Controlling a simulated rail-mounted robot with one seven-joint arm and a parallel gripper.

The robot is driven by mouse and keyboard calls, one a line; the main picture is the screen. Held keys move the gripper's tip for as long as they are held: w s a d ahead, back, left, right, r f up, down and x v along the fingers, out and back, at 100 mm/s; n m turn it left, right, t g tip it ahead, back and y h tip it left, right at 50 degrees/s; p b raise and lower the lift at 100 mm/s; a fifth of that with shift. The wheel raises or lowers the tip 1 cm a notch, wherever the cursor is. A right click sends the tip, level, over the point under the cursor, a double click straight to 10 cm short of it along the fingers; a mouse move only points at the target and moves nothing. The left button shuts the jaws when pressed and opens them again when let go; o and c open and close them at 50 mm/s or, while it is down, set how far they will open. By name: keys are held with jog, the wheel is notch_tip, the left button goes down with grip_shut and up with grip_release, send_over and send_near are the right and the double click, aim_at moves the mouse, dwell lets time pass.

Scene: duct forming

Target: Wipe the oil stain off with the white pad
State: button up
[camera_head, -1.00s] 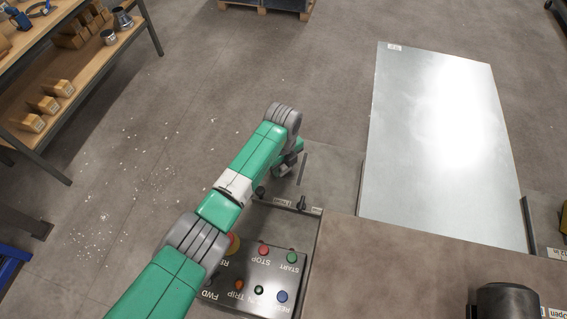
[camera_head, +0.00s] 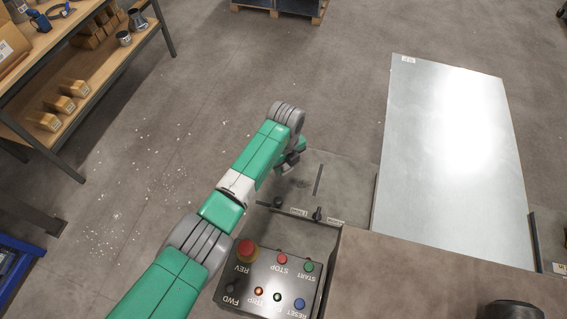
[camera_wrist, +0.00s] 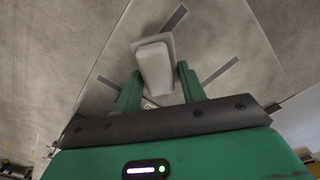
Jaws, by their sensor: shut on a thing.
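In the wrist view, the white pad (camera_wrist: 155,66) sits between the two green fingers of my gripper (camera_wrist: 158,90), which is shut on it. The pad is over a grey flat surface marked with dark strips. In the head view, my gripper (camera_head: 292,163) is low over the grey plate (camera_head: 345,183) left of the sheet metal, and my arm hides the pad. A faint dark patch (camera_head: 301,183) shows on the plate beside my gripper; I cannot tell whether it is the oil stain or a shadow. Contact between pad and surface cannot be told.
A control box (camera_head: 270,278) with several coloured buttons stands below my arm. A large shiny metal sheet (camera_head: 450,150) lies to the right. A shelf bench (camera_head: 105,70) with wooden blocks is at upper left. The floor between is open, with pale flecks.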

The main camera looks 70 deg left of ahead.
jog(key=shift+r+p, duration=1.15)
jog(key=shift+r, duration=0.45)
